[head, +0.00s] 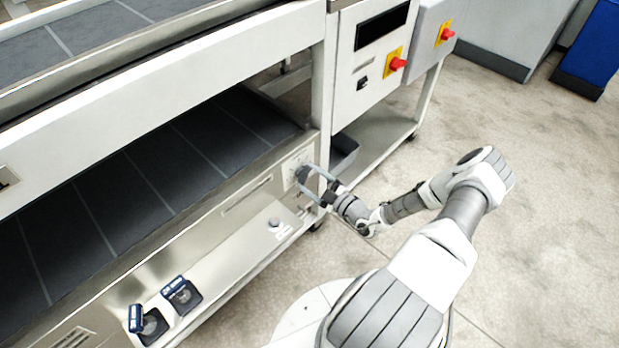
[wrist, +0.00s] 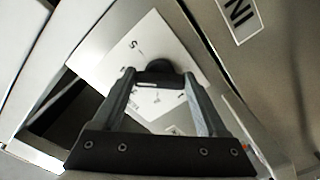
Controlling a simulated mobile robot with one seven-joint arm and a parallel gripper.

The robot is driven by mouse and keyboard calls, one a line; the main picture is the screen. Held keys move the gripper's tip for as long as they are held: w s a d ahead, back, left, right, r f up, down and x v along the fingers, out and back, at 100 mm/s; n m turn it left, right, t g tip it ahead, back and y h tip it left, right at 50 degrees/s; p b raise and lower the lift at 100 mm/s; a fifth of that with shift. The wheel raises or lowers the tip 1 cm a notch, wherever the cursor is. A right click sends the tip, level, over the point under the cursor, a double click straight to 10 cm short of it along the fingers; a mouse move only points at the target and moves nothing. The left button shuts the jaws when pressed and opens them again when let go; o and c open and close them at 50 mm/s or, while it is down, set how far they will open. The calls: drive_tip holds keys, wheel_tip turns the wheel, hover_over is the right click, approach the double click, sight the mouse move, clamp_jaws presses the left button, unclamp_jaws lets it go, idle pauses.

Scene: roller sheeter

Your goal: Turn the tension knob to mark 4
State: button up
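The tension knob (wrist: 158,70) is a dark round knob on a pale dial plate (wrist: 118,62) in the wrist view. A 5 shows on the plate at upper left of the knob; other marks are small or partly covered. In the head view the knob (head: 301,174) sits on the machine's lower side panel. My gripper (head: 311,179) is at the panel with its fingers spread wide. In the wrist view its fingertips (wrist: 159,74) stand one on each side of the knob. Firm contact is not visible. The pointer's exact mark cannot be read.
A small round knob (head: 274,223) and two dark switches with blue tags (head: 181,294) sit along the lower ledge. Red emergency buttons (head: 397,64) are on the control boxes behind. The floor (head: 540,200) to the right is clear.

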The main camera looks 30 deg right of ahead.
drive_tip(key=o, duration=0.4)
drive_tip(key=shift+c, duration=0.2)
drive_tip(key=shift+s, duration=0.15)
drive_tip(key=p+v, duration=0.3)
drive_tip(key=v, duration=1.4)
drive_tip(key=shift+d+r, duration=0.1)
drive_tip(key=shift+r, duration=0.05)
